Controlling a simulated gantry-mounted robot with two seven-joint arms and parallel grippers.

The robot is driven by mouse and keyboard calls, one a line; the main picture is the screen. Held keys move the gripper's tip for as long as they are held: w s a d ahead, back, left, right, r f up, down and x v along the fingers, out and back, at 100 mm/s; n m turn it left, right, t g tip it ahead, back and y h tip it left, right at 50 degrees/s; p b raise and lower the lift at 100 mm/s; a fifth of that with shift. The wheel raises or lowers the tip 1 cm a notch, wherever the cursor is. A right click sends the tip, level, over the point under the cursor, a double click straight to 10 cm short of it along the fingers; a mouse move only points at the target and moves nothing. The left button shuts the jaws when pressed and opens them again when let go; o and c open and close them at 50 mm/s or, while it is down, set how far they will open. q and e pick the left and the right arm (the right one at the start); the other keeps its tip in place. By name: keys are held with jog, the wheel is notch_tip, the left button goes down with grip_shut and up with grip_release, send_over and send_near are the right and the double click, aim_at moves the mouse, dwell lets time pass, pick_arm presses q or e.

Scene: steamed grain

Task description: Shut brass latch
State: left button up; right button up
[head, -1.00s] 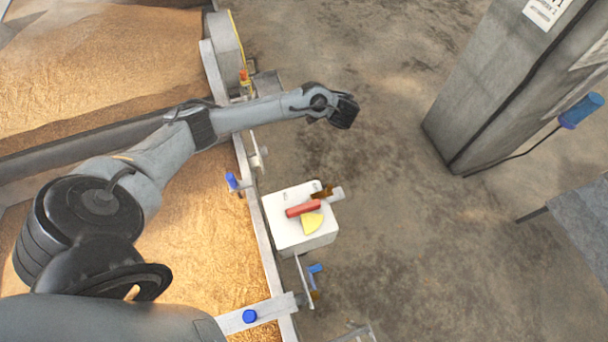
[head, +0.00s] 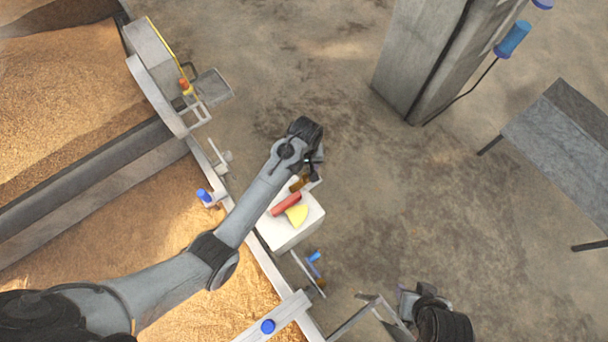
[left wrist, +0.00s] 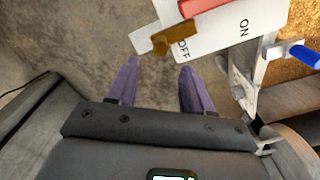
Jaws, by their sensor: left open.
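The brass latch (head: 299,184) is a small brown-gold piece at the far edge of the white box (head: 290,232). In the left wrist view the brass latch (left wrist: 174,40) lies across a pale strip beside the letters OFF. My left gripper (head: 316,172) is over that edge of the box in the head view, its fingers mostly hidden. In the left wrist view its two purple fingers (left wrist: 160,68) are apart and empty, with the brass piece just beyond their tips. Part of my right arm's end (head: 440,318) shows at the bottom; its fingers cannot be made out.
Blue-knobbed fittings (head: 204,195) line the grain bed's rail. A grey pillar (head: 425,60) and a grey table (head: 565,130) stand to the right. Bare floor lies between.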

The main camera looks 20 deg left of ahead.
aim_at(305, 176)
pick_arm(q)
notch_tip(305, 176, down, 9)
jog(key=shift+a+b, duration=0.1)
jog(key=shift+b, duration=1)
grip_shut()
